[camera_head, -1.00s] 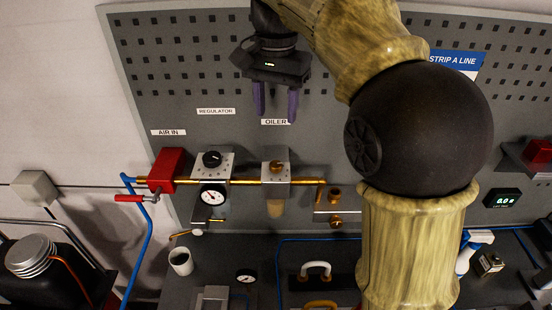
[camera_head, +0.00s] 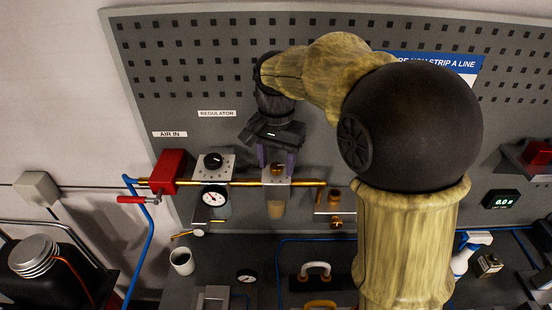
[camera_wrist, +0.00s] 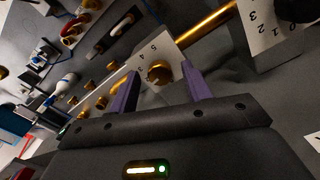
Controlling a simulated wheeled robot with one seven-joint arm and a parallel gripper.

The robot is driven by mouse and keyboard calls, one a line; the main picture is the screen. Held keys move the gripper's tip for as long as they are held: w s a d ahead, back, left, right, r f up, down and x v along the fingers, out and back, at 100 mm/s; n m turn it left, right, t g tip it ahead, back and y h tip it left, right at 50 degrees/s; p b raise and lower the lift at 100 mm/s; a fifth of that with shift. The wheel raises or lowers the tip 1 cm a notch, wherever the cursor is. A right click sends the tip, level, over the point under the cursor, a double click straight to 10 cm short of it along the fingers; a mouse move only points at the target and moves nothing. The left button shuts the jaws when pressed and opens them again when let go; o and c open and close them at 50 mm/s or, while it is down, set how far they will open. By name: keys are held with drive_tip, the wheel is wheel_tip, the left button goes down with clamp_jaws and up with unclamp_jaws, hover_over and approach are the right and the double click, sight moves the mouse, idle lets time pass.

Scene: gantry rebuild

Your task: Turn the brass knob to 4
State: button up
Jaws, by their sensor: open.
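The brass knob (camera_head: 278,170) sits on the grey oiler block on the brass pipe. In the wrist view the knob (camera_wrist: 158,73) shows between the fingertips, on a pale number plate (camera_wrist: 141,62) where digits such as 4 and 5 are readable. The setting the knob points to cannot be told. My gripper (camera_head: 277,165) is open, its purple fingers pointing down at the block. In the wrist view my gripper (camera_wrist: 159,69) has one finger on each side of the knob, with a gap showing; contact is not visible. The fingers partly hide the block in the head view.
Left of the block stands the regulator with a black knob (camera_head: 213,160) and a gauge (camera_head: 213,197). A red block (camera_head: 166,172) is at the pipe's left end. Brass fittings (camera_head: 335,222) sit to the right. A white mug (camera_head: 182,262) stands below.

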drive_tip(key=c, duration=1)
drive_tip(key=shift+r+m, duration=0.1)
drive_tip(key=shift+m, duration=0.3)
drive_tip(key=m+p, duration=0.1)
drive_tip(key=m, duration=0.1)
drive_tip(key=shift+m, duration=0.3)
drive_tip(key=m+p, duration=0.1)
drive_tip(key=m, duration=0.3)
drive_tip(key=shift+r, duration=0.1)
drive_tip(key=m+p, duration=0.2)
drive_tip(key=m, duration=0.3)
drive_tip(key=shift+m+p, duration=0.6)
drive_tip(key=shift+m, duration=1.1)
